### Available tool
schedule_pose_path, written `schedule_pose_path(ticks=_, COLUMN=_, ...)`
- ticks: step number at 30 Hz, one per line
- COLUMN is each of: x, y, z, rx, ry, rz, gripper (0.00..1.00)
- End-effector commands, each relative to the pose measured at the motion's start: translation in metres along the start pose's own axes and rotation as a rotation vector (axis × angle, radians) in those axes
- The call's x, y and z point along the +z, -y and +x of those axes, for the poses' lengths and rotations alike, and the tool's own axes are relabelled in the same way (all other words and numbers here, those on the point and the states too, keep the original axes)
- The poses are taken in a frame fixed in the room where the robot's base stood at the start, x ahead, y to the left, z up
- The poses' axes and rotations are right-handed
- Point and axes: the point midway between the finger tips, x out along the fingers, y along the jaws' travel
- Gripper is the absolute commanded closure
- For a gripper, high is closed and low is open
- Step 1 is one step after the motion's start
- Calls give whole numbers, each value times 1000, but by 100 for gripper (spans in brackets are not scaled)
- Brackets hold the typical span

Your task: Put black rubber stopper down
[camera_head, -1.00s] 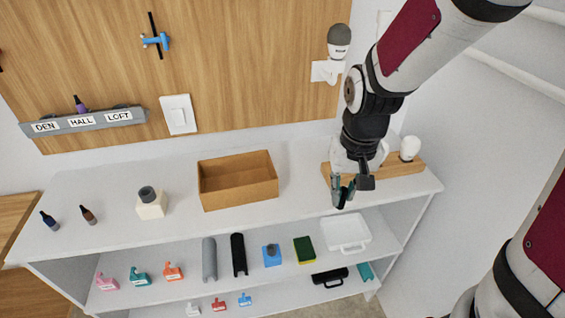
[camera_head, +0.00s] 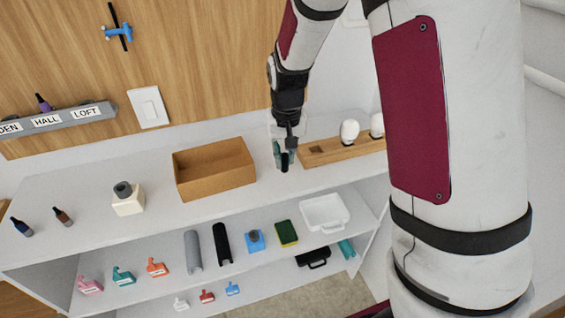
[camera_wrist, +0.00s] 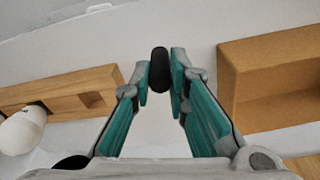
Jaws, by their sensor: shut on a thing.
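My gripper (camera_head: 281,158) is shut on the black rubber stopper (camera_wrist: 160,69), which sits between its two teal fingertips in the wrist view. In the head view the gripper points down over the white shelf top (camera_head: 320,185), in the gap between the brown open box and the wooden block. The stopper is dark and small there, near the fingertips. I cannot tell whether it touches the shelf top.
The open brown box (camera_head: 214,171) stands left of my gripper. The wooden block (camera_head: 330,152) with white bulbs stands right. A cream block with a grey ring (camera_head: 128,199) and two small bottles stand farther left. Several items lie on the lower shelves.

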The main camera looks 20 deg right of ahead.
Motion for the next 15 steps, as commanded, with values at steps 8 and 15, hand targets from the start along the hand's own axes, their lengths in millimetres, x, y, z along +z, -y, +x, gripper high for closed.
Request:
schedule_pose_path(ticks=8, x=-7, y=3, z=12, rx=1, ry=3, rz=0, gripper=100)
schedule_pose_path(ticks=15, x=-4, y=3, z=37, rx=0, ry=1, rz=0, gripper=100)
